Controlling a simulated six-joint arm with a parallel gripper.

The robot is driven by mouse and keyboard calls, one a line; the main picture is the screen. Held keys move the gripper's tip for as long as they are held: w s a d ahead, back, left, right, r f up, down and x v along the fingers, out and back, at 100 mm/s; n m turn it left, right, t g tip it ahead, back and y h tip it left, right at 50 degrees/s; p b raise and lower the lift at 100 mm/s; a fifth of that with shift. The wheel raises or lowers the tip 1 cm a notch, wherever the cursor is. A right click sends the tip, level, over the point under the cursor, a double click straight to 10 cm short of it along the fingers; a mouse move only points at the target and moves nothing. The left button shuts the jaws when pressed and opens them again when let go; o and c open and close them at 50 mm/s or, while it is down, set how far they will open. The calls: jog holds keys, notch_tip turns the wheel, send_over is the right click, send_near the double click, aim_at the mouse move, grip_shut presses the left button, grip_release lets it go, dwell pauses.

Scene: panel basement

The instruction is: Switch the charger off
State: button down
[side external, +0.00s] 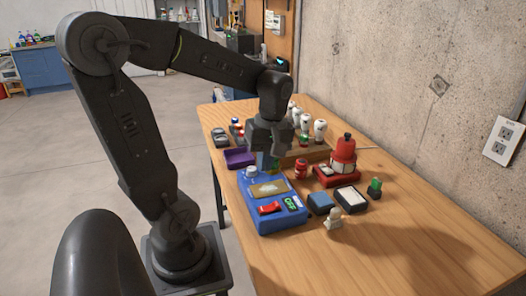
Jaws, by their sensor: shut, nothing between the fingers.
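A blue box-shaped unit (252,222), which looks like the charger, sits near the table's left edge. On its sloped top are a red rocker switch (269,208), a green label reading OFF (291,204), a tan panel (268,188) and a pale round knob (252,172). Which way the rocker is tipped is too small to tell. My gripper (271,160) points down above the far end of the blue unit, shut and empty. Whether its fingertips touch the unit cannot be told.
A red device (343,156) on a red base stands right of the unit, with a small red can (301,169) between. A purple tray (239,158) lies behind left. Small blocks and a white figure (333,217) stand at right. The front tabletop is clear.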

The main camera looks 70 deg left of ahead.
jog(key=shift+s+r, duration=0.15)
jog(key=shift+r, duration=0.6)
jog(key=shift+s+r, duration=0.1)
jog(key=shift+r, duration=0.6)
jog(key=d+r+m+t, duration=0.1)
jog(key=d+m+t, duration=0.6)
jog(key=d+m, duration=0.5)
jog(key=m, duration=0.6)
jog(key=shift+s+r, duration=0.25)
jog(key=shift+s, duration=0.15)
